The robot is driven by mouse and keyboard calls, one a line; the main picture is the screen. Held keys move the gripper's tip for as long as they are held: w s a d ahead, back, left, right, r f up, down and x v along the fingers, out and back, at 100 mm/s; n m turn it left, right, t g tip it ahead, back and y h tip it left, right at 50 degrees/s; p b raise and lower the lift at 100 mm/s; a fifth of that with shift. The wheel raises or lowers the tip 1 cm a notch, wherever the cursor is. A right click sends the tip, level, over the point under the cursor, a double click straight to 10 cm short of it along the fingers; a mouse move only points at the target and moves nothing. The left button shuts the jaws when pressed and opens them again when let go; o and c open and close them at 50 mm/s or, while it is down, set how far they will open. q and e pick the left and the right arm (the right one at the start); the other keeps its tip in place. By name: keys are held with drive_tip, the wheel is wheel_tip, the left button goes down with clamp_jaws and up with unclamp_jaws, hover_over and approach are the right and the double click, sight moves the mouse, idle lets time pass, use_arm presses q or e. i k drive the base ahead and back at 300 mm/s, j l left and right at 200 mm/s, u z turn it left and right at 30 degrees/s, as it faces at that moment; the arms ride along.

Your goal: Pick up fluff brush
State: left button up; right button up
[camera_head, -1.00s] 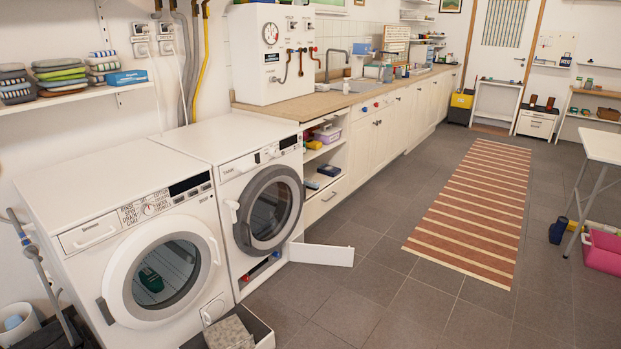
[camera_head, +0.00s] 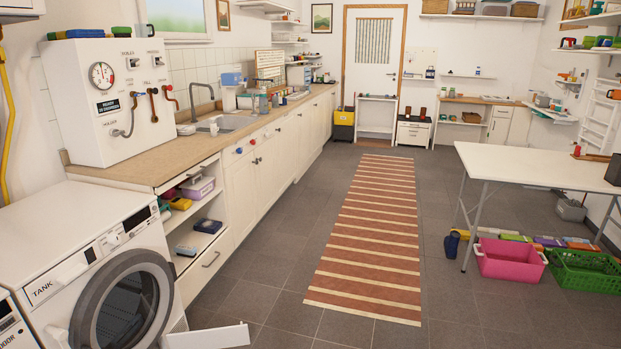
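I cannot make out a fluff brush for certain in the head view. Small items lie on the open shelves (camera_head: 203,211) beside the washing machine, among them a dark blue item (camera_head: 208,226) and a lilac box (camera_head: 197,188). They are too small to name surely. A low white flap (camera_head: 208,336) stands open at the foot of the front-loading machine (camera_head: 95,265). Neither of my grippers shows in the head view.
A long wooden counter (camera_head: 155,162) runs along the left wall. A striped rug (camera_head: 372,235) lies on the open grey floor. A white table (camera_head: 540,165) stands at right, with a pink basin (camera_head: 508,262) and a green crate (camera_head: 585,274) on the floor.

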sight(182, 250)
drive_tip(key=i+j+z, duration=0.1)
drive_tip(key=i+z, duration=0.3)
drive_tip(key=i, duration=1.9)
drive_tip(key=i+j+u, duration=0.1)
drive_tip(key=i+u, duration=0.2)
drive_tip(key=i, duration=0.25)
drive_tip(key=i+u, duration=0.3)
drive_tip(key=i, duration=0.25)
drive_tip(key=i+l+u, duration=0.3)
drive_tip(key=i, duration=0.2)
drive_tip(key=i+l+u, duration=0.25)
drive_tip(key=i, duration=0.3)
drive_tip(key=i+j+u, duration=0.15)
drive_tip(key=u, duration=0.25)
drive_tip(key=i+u, duration=0.6)
drive_tip(key=u, duration=0.25)
drive_tip(key=i+l+u, duration=0.1)
drive_tip(key=i+u, duration=0.15)
drive_tip(key=u, duration=0.15)
